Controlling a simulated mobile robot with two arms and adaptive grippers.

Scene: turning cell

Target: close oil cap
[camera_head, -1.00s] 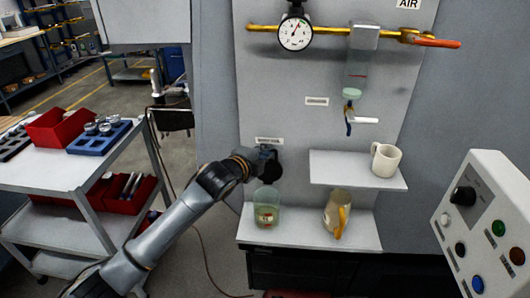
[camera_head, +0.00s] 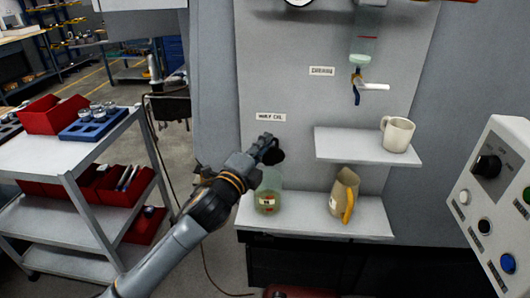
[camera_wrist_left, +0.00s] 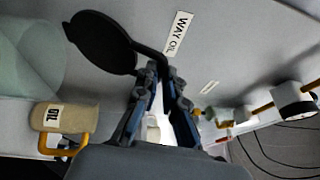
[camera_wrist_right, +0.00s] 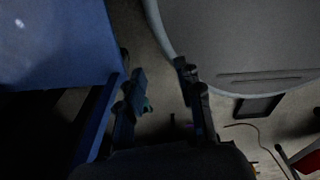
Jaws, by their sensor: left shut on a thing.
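The oil cap (camera_head: 277,156) is a dark round disc on the grey panel, below the "WAY OIL" label (camera_head: 271,117). In the left wrist view the cap (camera_wrist_left: 98,42) shows as a black disc with a thin arm running to my fingers. My left gripper (camera_head: 265,148) is shut on that arm, with its fingertips (camera_wrist_left: 161,72) at the arm's end. The gripper hides part of the cap in the head view, and I cannot see the opening behind it. My right gripper (camera_wrist_right: 155,75) is open and empty, away from the panel.
A greenish clear jar (camera_head: 267,192) stands on the lower shelf just below the cap. A tan oil jug (camera_head: 342,190) with a yellow handle stands to its right. A white mug (camera_head: 397,134) sits on the upper shelf. A control box (camera_head: 500,180) stands at right.

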